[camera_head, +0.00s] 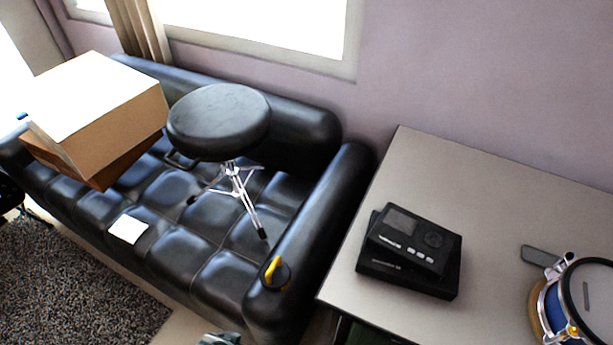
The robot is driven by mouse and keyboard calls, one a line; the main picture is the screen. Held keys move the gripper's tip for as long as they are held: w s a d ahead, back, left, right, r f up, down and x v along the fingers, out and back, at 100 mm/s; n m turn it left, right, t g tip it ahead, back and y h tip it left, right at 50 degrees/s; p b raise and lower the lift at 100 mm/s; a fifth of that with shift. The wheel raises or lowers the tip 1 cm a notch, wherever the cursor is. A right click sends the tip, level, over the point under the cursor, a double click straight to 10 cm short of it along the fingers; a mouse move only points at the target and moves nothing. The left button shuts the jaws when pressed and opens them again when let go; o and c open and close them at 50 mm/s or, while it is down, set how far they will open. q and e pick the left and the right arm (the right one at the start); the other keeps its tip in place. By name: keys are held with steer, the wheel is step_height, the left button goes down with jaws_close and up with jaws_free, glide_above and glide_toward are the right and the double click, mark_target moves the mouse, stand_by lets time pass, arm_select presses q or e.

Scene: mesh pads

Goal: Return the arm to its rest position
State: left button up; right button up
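Neither of my grippers shows clearly in the head view, and no arm can be made out. A small grey-green shape (219,340) is cut off by the bottom edge, and I cannot tell what it is. A drum pad (590,300) with a blue shell and black rim sits on the grey table (500,180) at the lower right, partly out of frame.
Two stacked black boxes (412,245) lie on the table; its far part is clear. A black sofa (190,225) holds a round stool (219,120), a cardboard box (95,105), a white card (128,229) and a yellow-and-black item (275,272). A dark rug (70,290) lies in front.

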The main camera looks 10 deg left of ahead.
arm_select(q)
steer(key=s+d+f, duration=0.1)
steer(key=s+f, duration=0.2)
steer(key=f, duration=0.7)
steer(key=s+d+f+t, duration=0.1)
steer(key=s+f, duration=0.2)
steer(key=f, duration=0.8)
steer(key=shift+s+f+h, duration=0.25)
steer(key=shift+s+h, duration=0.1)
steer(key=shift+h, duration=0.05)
